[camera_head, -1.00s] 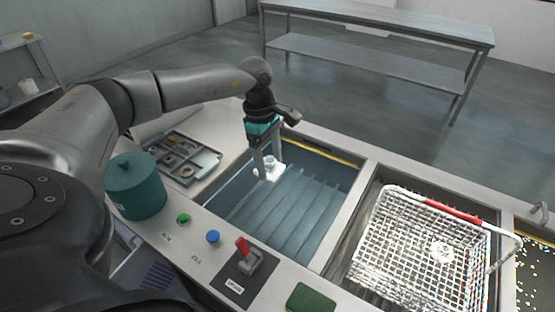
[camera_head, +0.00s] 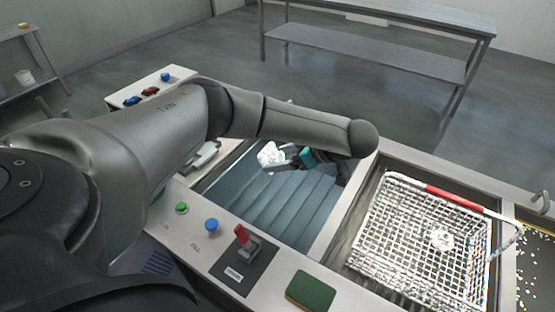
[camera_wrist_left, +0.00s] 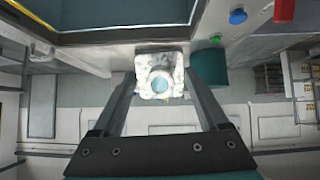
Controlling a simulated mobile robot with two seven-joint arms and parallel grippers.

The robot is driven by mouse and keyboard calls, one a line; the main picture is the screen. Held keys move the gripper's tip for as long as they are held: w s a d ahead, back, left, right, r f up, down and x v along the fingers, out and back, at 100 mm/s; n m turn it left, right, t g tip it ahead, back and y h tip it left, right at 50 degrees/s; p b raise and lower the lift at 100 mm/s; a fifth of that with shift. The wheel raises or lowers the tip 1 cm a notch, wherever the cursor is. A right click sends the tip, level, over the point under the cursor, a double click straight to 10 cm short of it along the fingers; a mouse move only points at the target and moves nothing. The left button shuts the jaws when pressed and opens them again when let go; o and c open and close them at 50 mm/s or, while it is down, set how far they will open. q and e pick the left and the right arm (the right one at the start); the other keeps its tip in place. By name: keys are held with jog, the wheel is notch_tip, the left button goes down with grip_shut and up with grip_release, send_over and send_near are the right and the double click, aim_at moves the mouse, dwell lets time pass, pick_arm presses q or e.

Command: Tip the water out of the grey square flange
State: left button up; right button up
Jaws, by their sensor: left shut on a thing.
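My left gripper (camera_head: 274,161) is shut on the pale grey square flange (camera_head: 268,153) above the ribbed tank basin (camera_head: 270,205). The gripper now lies nearly level and points left in the head view, so the flange is turned on its side. In the left wrist view the flange (camera_wrist_left: 143,62) sits between the two fingertips (camera_wrist_left: 160,82), its round bore facing the camera with a bluish middle. I cannot tell whether water is still in it. My right gripper is not in view.
A wire basket (camera_head: 390,235) with a red handle holds a whitish round part (camera_head: 441,240) on the right. My left arm hides the ledge's left part.

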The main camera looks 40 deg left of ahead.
pick_arm(q)
jog(key=shift+d+y+p, duration=0.2)
jog(key=shift+y+p, duration=0.35)
jog(key=shift+y, duration=0.35)
jog(key=shift+f+y, duration=0.3)
jog(key=shift+y, duration=0.4)
jog(key=shift+d+f+g+y, duration=0.1)
jog(key=shift+f+g+y, duration=0.2)
jog(key=shift+y, duration=0.3)
jog(key=shift+f+y+b, duration=0.45)
jog(key=shift+f+y, duration=0.05)
jog(key=shift+y, duration=0.7)
jog(key=shift+f+y+b, duration=0.2)
jog(key=shift+y+b, duration=0.4)
jog(key=shift+y, duration=0.3)
